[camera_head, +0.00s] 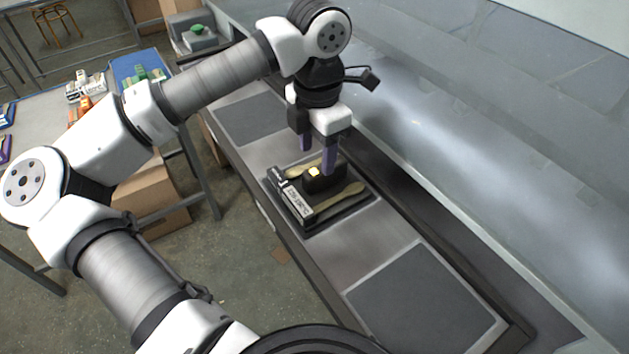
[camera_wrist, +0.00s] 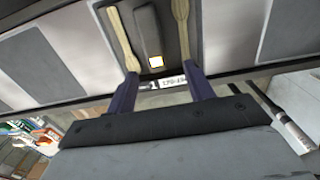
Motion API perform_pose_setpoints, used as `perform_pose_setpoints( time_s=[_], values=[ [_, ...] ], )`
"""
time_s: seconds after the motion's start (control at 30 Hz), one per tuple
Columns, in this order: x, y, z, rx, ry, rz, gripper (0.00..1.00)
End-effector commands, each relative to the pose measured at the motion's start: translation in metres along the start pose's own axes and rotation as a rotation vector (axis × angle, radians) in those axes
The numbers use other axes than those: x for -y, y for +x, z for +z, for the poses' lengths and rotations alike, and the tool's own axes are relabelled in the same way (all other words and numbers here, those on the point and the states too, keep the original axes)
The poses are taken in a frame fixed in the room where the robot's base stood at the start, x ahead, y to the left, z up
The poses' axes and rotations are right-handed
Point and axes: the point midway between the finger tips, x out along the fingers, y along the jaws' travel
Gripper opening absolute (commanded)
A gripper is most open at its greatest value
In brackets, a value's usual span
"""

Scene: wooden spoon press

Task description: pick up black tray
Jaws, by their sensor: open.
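The black tray (camera_head: 316,222) sits on the metal bench between two grey pads, with a white printed label on its front edge. It holds two wooden spoons, one on each side of a raised black block (camera_head: 335,180) with a lit yellow spot. My gripper (camera_head: 318,160) is open and empty, above the tray, fingers pointing down. In the wrist view the tray's label (camera_wrist: 172,83) shows between my two purple fingers (camera_wrist: 155,90), with one spoon (camera_wrist: 122,38) at the left and the other (camera_wrist: 180,20) at the right. I cannot tell whether the fingers touch anything.
One grey pad (camera_head: 420,305) lies nearer on the bench and another (camera_head: 248,120) farther off. A wall panel runs along the bench's right side. At the left, a table (camera_head: 45,110) holds a blue bin and several coloured items. Cardboard boxes (camera_head: 155,195) stand below.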

Motion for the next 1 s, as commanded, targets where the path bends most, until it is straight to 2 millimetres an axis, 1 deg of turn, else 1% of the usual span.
perform_pose_setpoints(
  time_s=[0.1, 0.27, 0.33, 0.5, 0.6, 0.7, 0.87, 0.93, 1.0],
  values=[
    [0.0, 0.013, 0.0, 0.002, 0.0, -0.002, 0.53],
    [0.0, 0.022, 0.0, 0.002, 0.001, -0.003, 0.53],
    [-0.002, 0.029, 0.0, 0.002, 0.002, -0.005, 0.53],
    [-0.006, 0.054, 0.0, 0.003, 0.001, -0.005, 0.53],
    [-0.006, 0.065, 0.0, 0.003, 0.001, -0.003, 0.53],
    [-0.006, 0.07, 0.0, 0.003, 0.001, -0.001, 0.53],
    [-0.007, 0.07, 0.0, 0.003, 0.001, -0.001, 0.53],
    [-0.007, 0.07, 0.0, 0.003, 0.001, -0.001, 0.46],
    [-0.007, 0.07, 0.0, 0.003, 0.001, -0.001, 0.37]
  ],
)
